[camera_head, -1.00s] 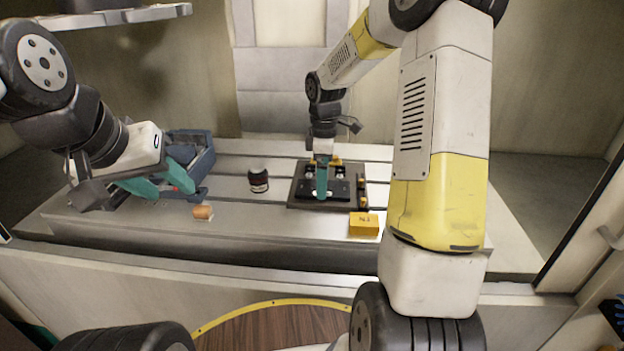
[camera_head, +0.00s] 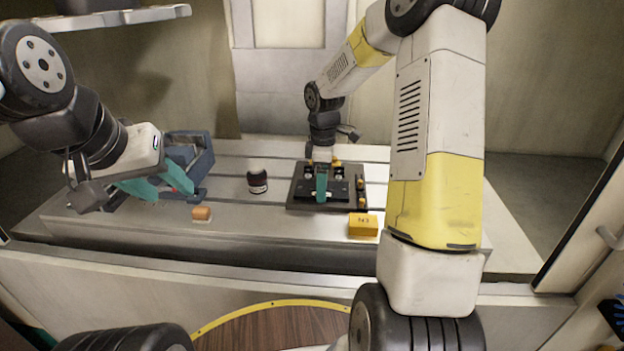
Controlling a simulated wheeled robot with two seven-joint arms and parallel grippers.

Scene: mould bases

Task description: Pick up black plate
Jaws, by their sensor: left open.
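The black plate (camera_head: 300,197) lies flat on the light grey bench, right of centre, with yellow and metal fittings on it. My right arm comes down from the upper right over it. My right gripper (camera_head: 321,198) points down at the plate's middle; its teal finger is seen edge-on, so its opening and any contact are unclear. My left gripper (camera_head: 172,190) is open and empty, with its teal fingers apart, above the bench at the left, in front of a blue-grey toolbox.
The blue-grey toolbox (camera_head: 203,160) stands at the left behind my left gripper. A dark jar (camera_head: 257,182) stands left of the plate. A small orange-topped block (camera_head: 202,214) and a yellow box (camera_head: 363,225) sit near the bench's front edge. The bench right of my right arm looks clear.

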